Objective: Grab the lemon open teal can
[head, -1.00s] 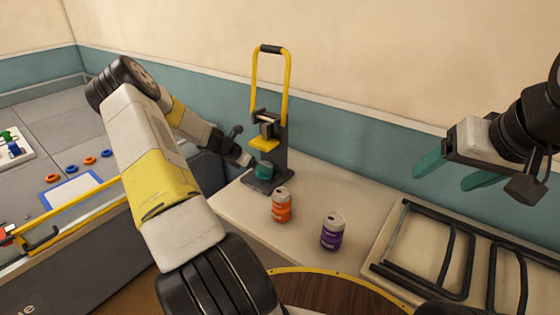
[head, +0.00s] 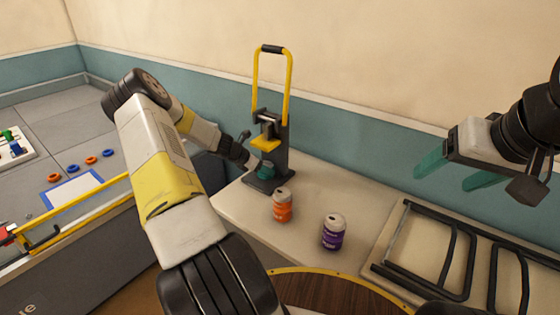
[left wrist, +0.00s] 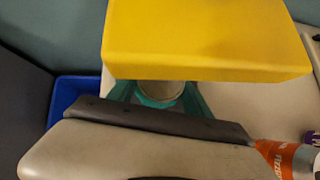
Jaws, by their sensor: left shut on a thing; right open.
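The teal can stands on the base of the can crusher (head: 277,160), under its yellow press block (head: 264,144). In the left wrist view the can (left wrist: 160,101) shows its pale round top and a teal side, partly hidden by the yellow block. My left gripper (left wrist: 160,95) has its teal fingers on both sides of the can and is shut on it. In the head view the left fingertips are hard to tell from the can. My right gripper (head: 455,172) is open and empty, raised at the right. A lemon marking on the can cannot be made out.
An orange can (head: 282,206) and a purple can (head: 333,232) stand on the pale table (head: 300,250) in front of the crusher. Dark folded frames (head: 440,250) lie to the right. A blue bin (left wrist: 75,92) shows in the left wrist view.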

